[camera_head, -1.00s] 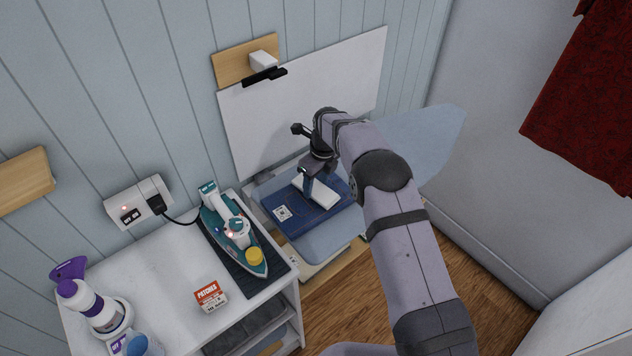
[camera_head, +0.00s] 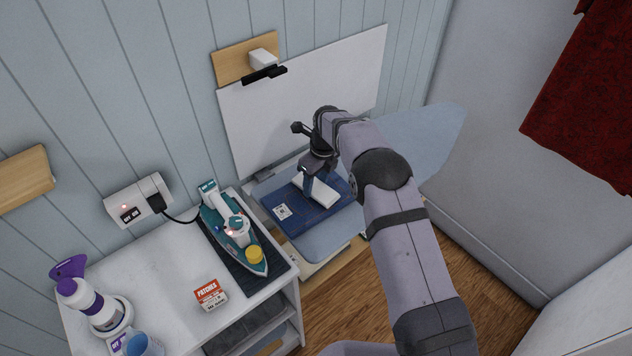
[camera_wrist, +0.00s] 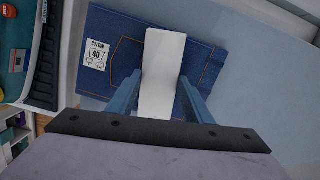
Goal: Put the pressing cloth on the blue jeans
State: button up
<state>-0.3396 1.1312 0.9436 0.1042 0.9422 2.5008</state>
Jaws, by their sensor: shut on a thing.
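The pressing cloth, a white folded strip (camera_head: 315,190), is between the fingers of my gripper (camera_head: 305,180). In the wrist view the white cloth (camera_wrist: 162,70) runs between the two blue fingers of my gripper (camera_wrist: 165,92), which is shut on it. The folded blue jeans (camera_head: 290,215) lie on the light blue ironing board (camera_head: 335,235). The jeans (camera_wrist: 120,55) are directly beneath the cloth in the wrist view, with a white label at their left. I cannot tell whether the cloth touches the jeans.
A teal iron (camera_head: 235,235) rests on a dark mat on the white cabinet (camera_head: 165,265) at left. A patches box (camera_head: 210,295) and a purple-capped bottle (camera_head: 88,300) stand there too. A white panel (camera_head: 300,95) stands behind the board. Red fabric (camera_head: 590,100) hangs at right.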

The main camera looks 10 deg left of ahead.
jog(key=shift+f+b, duration=0.4)
jog(key=shift+f, duration=0.25)
jog(key=o, duration=1.1)
jog(key=shift+r, duration=0.1)
jog(key=shift+s+d+r+b, duration=0.15)
jog(key=shift+r+b, duration=0.35)
jog(key=shift+r, duration=0.7)
jog(key=shift+s+d+r+b, duration=0.15)
jog(key=shift+r+b, duration=0.4)
jog(key=shift+r, duration=0.6)
jog(key=shift+d+r+b, duration=0.15)
jog(key=shift+r+b, duration=0.35)
jog(key=shift+r, duration=0.7)
